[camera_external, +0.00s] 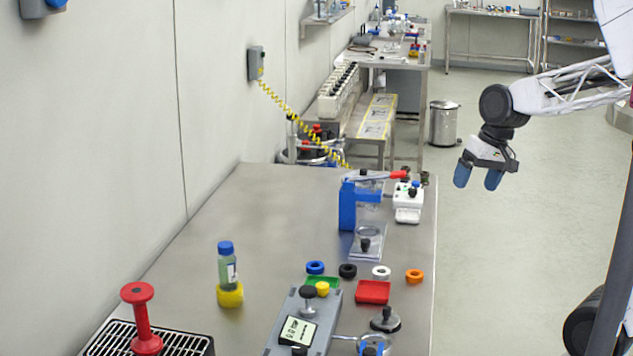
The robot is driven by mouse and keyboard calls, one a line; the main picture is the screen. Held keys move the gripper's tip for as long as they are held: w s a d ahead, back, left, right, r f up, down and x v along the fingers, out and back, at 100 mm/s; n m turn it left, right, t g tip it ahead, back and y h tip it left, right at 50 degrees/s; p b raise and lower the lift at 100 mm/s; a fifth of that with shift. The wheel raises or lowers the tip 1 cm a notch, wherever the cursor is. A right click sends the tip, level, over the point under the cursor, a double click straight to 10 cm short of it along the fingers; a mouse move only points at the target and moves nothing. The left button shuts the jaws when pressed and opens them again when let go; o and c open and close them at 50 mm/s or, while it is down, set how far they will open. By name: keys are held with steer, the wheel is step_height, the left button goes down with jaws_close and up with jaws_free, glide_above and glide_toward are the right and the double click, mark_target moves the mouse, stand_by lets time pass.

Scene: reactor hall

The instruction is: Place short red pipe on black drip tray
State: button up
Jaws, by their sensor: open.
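The short red pipe (142,315), with a wide flange at each end, is upright at the lower left of the steel table. Its lower flange appears to rest on the black drip tray (185,343), a dark tray with a slatted grid, partly cut off by the bottom edge of the picture. The exact contact is hard to tell from this angle. My gripper (478,180), with blue fingertips, is open and empty. It hangs in the air beyond the table's right edge, well apart from the pipe and tray.
A green bottle with a blue cap (227,265) stands in a yellow ring. Coloured rings (381,271), a red tray (373,292), a grey device with a display (303,325) and a blue stand (348,205) occupy the table's right side. The table's far left is clear.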

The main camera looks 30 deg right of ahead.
steer(key=s+d+f+n+h, duration=0.1)
steer(key=s+d+f+h, duration=0.1)
steer(key=s+d, duration=0.5)
steer(key=shift+d+f+n+h, duration=0.15)
steer(key=shift+d+n+h, duration=0.2)
steer(key=shift+d, duration=0.35)
stand_by(0.5)
